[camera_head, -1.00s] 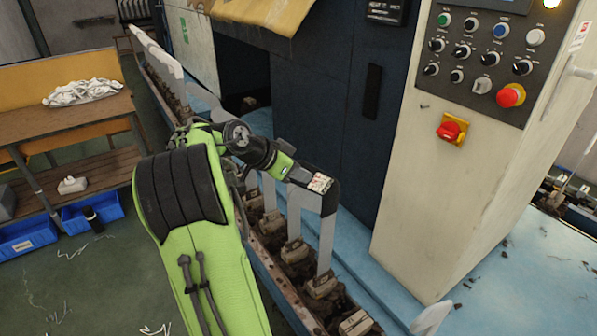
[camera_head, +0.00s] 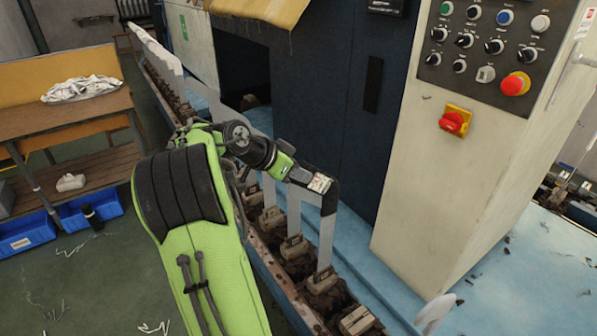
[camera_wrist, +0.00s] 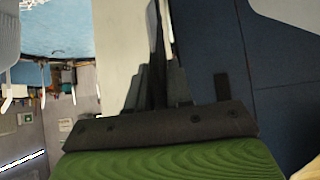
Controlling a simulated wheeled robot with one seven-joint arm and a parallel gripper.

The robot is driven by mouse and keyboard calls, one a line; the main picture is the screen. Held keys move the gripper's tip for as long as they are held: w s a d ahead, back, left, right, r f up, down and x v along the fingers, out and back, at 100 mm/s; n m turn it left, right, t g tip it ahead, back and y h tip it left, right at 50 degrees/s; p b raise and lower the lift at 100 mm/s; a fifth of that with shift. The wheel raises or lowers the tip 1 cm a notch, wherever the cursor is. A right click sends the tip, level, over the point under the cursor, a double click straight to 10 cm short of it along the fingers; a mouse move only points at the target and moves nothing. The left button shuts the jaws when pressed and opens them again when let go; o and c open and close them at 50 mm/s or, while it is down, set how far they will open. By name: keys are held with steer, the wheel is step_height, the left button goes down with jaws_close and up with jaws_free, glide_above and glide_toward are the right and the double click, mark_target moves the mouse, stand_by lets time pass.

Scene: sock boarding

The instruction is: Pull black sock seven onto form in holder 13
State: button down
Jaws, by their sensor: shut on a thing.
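My gripper (camera_head: 318,183) is at the top of a pale flat form (camera_head: 326,242), which stands upright in a holder (camera_head: 322,280) on the rail. A small black piece (camera_head: 330,199), which looks like the black sock, covers the form's upper end right beside the gripper. The form is bare below it. In the wrist view, the dark fingers (camera_wrist: 157,75) are close together on a thin thing, mostly hidden. No holder number can be read.
More pale forms stand along the rail, one just left (camera_head: 295,212). An empty holder (camera_head: 358,320) is in front. A cream control cabinet (camera_head: 425,195) stands close on the right, and a dark blue machine wall (camera_head: 330,110) behind. White cloth (camera_head: 82,90) lies on a wooden bench.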

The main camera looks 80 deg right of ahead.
mark_target(298, 187)
steer(key=shift+f+b, duration=2.15)
steer(key=shift+f, duration=0.25)
steer(key=c, duration=0.9)
jaws_free()
steer(key=shift+r, duration=0.1)
steer(key=shift+c, duration=0.2)
steer(key=p+v, duration=0.5)
steer(key=v, duration=1)
steer(key=shift+w+a+r, duration=0.2)
steer(key=shift+w+a, duration=0.05)
steer(key=shift+w, duration=0.05)
